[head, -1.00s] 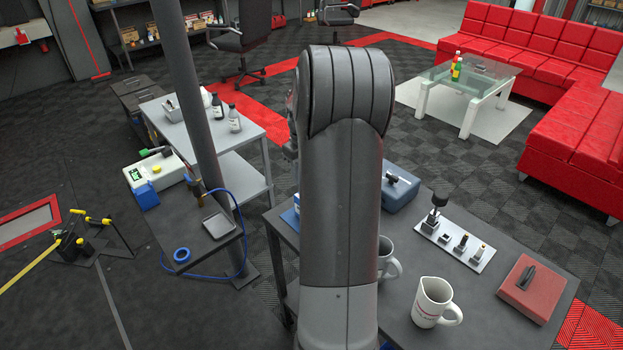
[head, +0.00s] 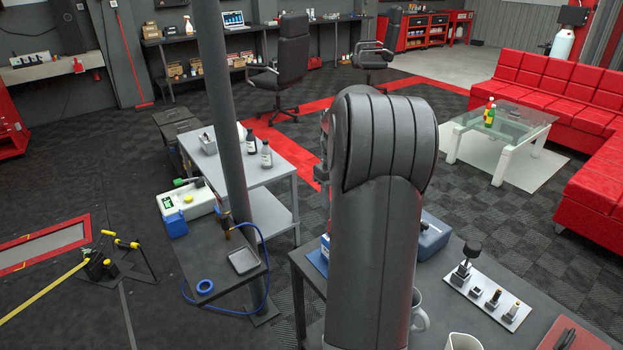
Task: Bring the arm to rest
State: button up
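My own arm stands upright in the middle of the head view, its dark rounded link bulging at the top. It rises in front of the dark workbench (head: 450,322) and hides part of it.
A grey post (head: 232,130), a small shelf (head: 205,255) and a white-topped table (head: 270,172) stand left. Open floor lies beyond.

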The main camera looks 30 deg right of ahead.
jog(key=s+a+r+t, duration=0.15)
jog(key=a+r, duration=0.25)
jog(key=a, duration=0.4)
jog(key=s+a+r+h, duration=0.1)
jog(key=s+a+r, duration=0.2)
jog(key=a, duration=0.4)
jog(key=s+a+r+t, duration=0.15)
jog(key=a+r, duration=0.25)
jog(key=a, duration=0.4)
jog(key=s+a+f+t+y, duration=0.1)
jog(key=s+a+f+t, duration=0.1)
jog(key=s+a, duration=1.1)
jog(key=s, duration=0.2)
jog(key=shift+s+f+t, duration=0.25)
jog(key=shift+s+t, duration=0.05)
jog(key=shift+s, duration=0.05)
